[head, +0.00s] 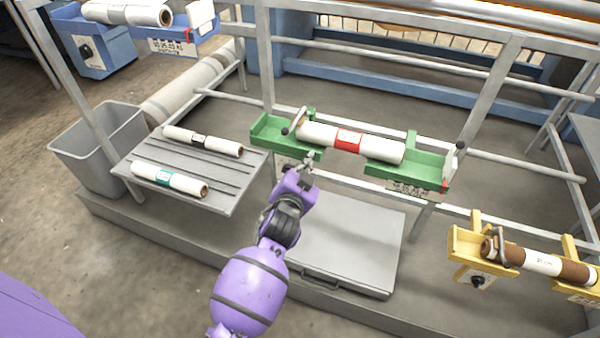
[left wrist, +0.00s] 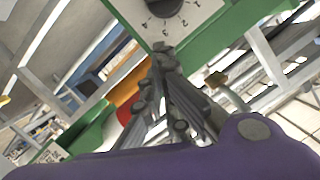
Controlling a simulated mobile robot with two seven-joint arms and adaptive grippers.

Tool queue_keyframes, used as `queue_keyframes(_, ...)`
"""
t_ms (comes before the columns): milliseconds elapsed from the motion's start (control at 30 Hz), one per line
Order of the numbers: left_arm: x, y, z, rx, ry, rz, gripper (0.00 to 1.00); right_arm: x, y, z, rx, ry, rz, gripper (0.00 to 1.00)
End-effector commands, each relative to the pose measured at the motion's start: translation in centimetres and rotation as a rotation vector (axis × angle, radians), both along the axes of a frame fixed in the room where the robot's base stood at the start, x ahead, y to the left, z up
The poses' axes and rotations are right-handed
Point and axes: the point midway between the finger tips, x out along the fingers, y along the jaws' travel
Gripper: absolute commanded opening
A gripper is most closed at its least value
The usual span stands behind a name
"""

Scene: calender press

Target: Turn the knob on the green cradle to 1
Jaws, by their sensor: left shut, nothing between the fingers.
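The green cradle (head: 405,176) holds a white roll (head: 320,137) with a red band on the rail frame. Its knob (left wrist: 165,6) shows in the left wrist view as a black disc on a white dial plate (left wrist: 200,12), cut off by the top edge. Small numerals ring the knob; I cannot tell which one it points to. In the head view my left gripper hides the knob. My left gripper (head: 308,158) is shut and empty in front of the cradle's left end. Its fingertips (left wrist: 164,50) appear just below the dial plate, apart from the knob.
A yellow cradle (head: 466,243) with a brown roll is at the right. A blue cradle (head: 118,52) is at the upper left. A grey rack (head: 215,203) with two rolls and a grey bin (head: 85,152) stand left of my arm. A grey flat lid (head: 350,245) lies below the green cradle.

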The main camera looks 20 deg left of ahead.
Motion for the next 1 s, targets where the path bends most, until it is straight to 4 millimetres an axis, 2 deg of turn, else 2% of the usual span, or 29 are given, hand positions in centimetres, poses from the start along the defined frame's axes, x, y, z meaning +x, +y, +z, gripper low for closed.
queue_keyframes(33, -0.3, 0.6, -1.4, 0.002, 0.012, 0.004, 0.00, 0.0, 0.0, -0.1, 0.000, 0.000, 0.000, 0.66)
queue_keyframes(200, -0.2, 1.4, -2.6, 0.002, 0.009, 0.003, 0.00, 0.2, 0.0, -0.2, 0.000, -0.003, 0.001, 0.66)
queue_keyframes(667, -0.3, 1.6, -3.2, 0.010, 0.007, 0.003, 0.00, 1.1, 0.1, -0.1, 0.001, -0.017, 0.006, 0.66)
queue_keyframes(800, -0.4, 1.6, -4.7, 0.119, 0.006, 0.003, 0.00, 0.3, 0.1, -1.5, 0.001, 0.001, 0.006, 0.66)
queue_keyframes(1000, -0.4, 1.2, -5.5, 0.245, 0.001, 0.003, 0.00, -0.3, 0.3, -2.5, 0.003, 0.015, 0.007, 0.66)
